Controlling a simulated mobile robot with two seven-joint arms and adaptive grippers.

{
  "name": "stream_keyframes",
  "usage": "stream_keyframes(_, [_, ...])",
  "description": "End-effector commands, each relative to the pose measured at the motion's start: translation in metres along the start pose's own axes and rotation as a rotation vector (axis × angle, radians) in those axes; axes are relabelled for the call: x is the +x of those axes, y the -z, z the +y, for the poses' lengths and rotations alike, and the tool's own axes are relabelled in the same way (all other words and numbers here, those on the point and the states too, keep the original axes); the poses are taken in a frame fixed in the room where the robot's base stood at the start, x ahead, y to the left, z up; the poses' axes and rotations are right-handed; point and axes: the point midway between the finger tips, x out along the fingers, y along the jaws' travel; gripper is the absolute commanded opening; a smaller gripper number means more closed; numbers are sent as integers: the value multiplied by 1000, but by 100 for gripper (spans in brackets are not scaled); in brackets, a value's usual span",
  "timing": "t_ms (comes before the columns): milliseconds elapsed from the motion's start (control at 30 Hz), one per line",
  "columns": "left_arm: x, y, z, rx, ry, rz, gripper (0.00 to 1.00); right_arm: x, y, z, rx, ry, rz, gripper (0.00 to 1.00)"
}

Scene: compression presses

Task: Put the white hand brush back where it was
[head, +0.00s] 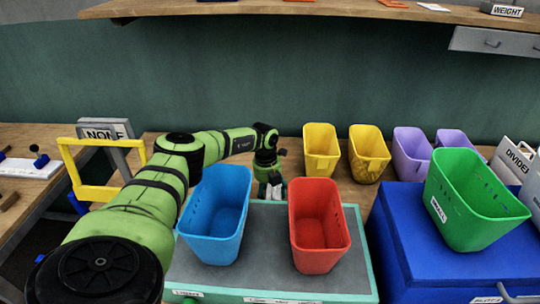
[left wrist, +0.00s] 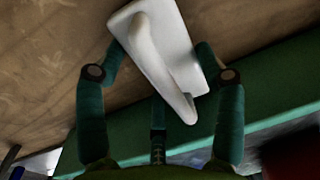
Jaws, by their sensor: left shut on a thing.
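The white hand brush (left wrist: 160,58) is between the two fingers of my left gripper (left wrist: 161,56) in the left wrist view, with its handle slanting toward the camera. The gripper is shut on it, over or on the brown wooden surface. In the head view my left gripper (head: 270,182) is low at the wooden bench, just behind the green-edged grey press top. A small white part of the brush (head: 277,192) shows there; the rest is hidden. I cannot tell whether the brush touches the wood. My right gripper is not in view.
A blue bin (head: 213,220) and a red bin (head: 318,230) stand on the press top (head: 265,250), close in front of the gripper. Yellow bins (head: 321,150) and purple bins stand to the right. A green bin (head: 470,205) sits on a blue box. A yellow frame (head: 100,190) stands left.

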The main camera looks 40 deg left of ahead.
Motion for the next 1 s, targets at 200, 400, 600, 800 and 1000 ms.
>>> stream_keyframes(200, [3, 0, 0, 0, 0, 0, 73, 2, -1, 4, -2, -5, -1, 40])
stream_keyframes(400, [2, 0, 0, 0, 0, 0, 93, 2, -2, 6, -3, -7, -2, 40])
stream_keyframes(600, [2, 0, 0, 0, 0, 0, 93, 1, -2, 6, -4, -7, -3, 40])
stream_keyframes(800, [-15, -1, 0, 0, 3, -3, 93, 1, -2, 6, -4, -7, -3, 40])
stream_keyframes(1000, [-55, -2, 0, 0, 4, -5, 93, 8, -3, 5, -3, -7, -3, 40])
